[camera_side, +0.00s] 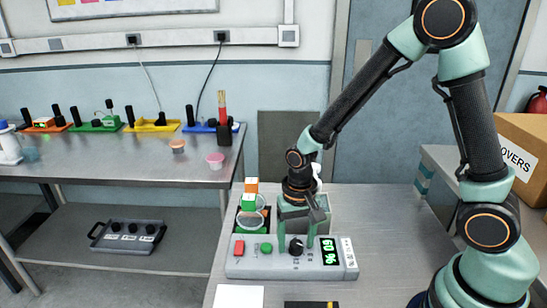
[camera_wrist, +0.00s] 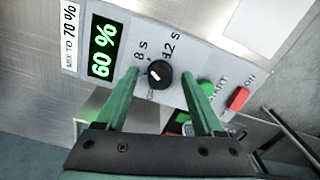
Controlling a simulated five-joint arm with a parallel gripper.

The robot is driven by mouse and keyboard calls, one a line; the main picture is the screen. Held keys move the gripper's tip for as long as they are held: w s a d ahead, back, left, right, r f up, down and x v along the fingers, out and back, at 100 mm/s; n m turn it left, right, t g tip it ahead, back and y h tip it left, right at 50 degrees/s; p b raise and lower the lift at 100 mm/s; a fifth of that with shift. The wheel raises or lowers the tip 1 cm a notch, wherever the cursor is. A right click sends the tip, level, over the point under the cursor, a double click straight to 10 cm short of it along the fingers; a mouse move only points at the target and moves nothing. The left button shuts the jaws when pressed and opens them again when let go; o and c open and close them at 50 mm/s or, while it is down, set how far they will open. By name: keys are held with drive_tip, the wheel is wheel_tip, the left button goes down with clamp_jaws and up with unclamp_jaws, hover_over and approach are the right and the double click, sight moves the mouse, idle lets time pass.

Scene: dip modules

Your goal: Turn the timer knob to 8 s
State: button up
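The timer knob (camera_wrist: 162,80) is black and round, on the light grey face of the module box (camera_side: 345,268). Marks reading 8 s and 12 s stand beside it in the wrist view. A small white mark shows on the knob; I cannot tell exactly which label it points to. The knob also shows in the side view (camera_side: 296,247). My gripper (camera_wrist: 160,74) is open, with one green finger on each side of the knob and visible gaps between. The green display (camera_wrist: 103,47) reads 60 %, next to a label (camera_wrist: 70,38) reading MIX TO 70 %.
A green button (camera_side: 266,247) and a red button (camera_side: 239,248) sit left of the knob in the side view. Orange and green blocks (camera_side: 250,195) stand behind the box. A white sheet (camera_side: 238,297) lies in front. Another bench (camera_side: 130,172) stands at left.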

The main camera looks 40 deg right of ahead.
wheel_tip(320, 180, up, 12)
idle(0.8)
drive_tip(key=shift+r, duration=0.1)
wheel_tip(320, 180, up, 8)
drive_tip(key=n+t, duration=0.5)
hover_over(296, 242)
drive_tip(key=s+d, duration=0.4)
drive_tip(key=d, duration=0.1)
drive_tip(key=shift+s+d+r+n+t, duration=0.1)
drive_tip(key=shift+s+r+n+t, duration=0.2)
drive_tip(key=shift+s+n, duration=0.25)
